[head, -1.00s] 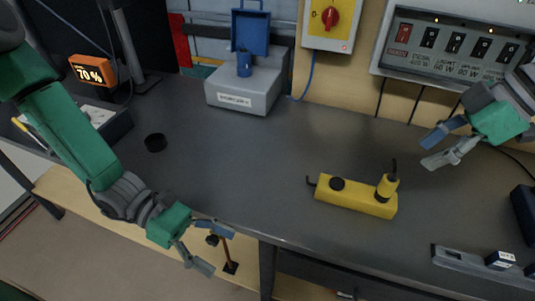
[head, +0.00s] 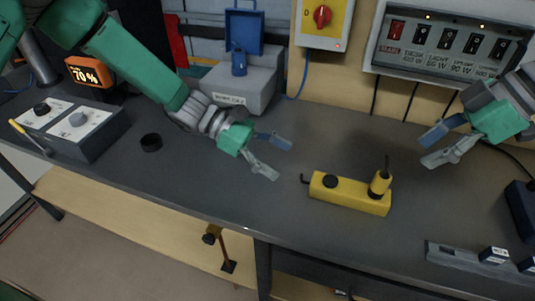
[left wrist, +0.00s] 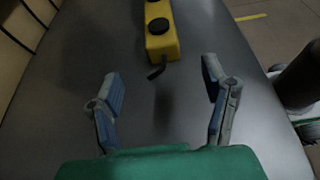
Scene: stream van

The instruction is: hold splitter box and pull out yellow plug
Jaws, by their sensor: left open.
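The yellow splitter box (head: 350,195) lies on the dark worktop, with a black round part on its left end and a short cable at that end. The yellow plug (head: 380,183) stands upright in its right end, with a black lead on top. In the left wrist view the box (left wrist: 162,45) lies ahead, beyond the fingertips; the plug is not clearly seen there. My left gripper (head: 277,157) is open and empty, left of the box and apart from it. It also shows in the left wrist view (left wrist: 162,85). My right gripper (head: 433,148) is open and empty, right of and behind the plug.
A grey device with a blue flap (head: 240,85) stands at the back. A control box with knobs (head: 72,125) is at the left, and a black puck (head: 151,142) lies nearby. A grey rail (head: 470,258) lies at the front right. The worktop around the splitter box is clear.

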